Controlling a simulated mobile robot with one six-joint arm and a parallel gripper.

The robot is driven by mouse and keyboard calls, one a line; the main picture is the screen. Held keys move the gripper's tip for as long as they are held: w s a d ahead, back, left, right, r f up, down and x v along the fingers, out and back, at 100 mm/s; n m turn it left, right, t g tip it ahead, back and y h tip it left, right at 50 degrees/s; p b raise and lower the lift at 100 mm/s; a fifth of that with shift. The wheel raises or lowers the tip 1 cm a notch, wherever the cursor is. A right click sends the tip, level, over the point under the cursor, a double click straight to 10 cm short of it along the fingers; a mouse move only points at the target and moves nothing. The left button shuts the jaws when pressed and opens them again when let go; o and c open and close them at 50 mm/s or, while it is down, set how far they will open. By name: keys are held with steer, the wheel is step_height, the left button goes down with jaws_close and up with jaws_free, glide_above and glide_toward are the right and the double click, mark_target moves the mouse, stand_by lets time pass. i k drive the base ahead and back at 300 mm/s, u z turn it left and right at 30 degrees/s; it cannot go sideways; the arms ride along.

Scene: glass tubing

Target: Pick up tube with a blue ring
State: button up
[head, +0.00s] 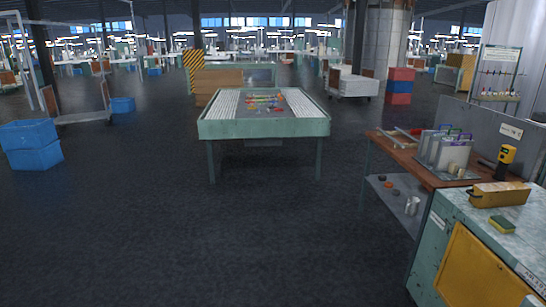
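A pale green table (263,127) stands ahead of me across open floor, with ribbed white strips at its left and right sides. Small coloured items (264,102) lie in the middle of its top, in red, yellow, blue and other colours. They are too small to tell whether one is a tube with a blue ring. My gripper is not in view.
Dark floor (150,220) is clear up to the table. On the right stand a green cabinet (480,235) and a brown-topped bench (395,150). Blue crates (32,145) sit on the left.

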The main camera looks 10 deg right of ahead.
mark_target(417, 141)
steer(key=i, duration=1.3)
steer(key=z, duration=5.1)
steer(key=i, duration=0.15)
steer(key=u, duration=3.25)
steer(key=i, duration=1.5)
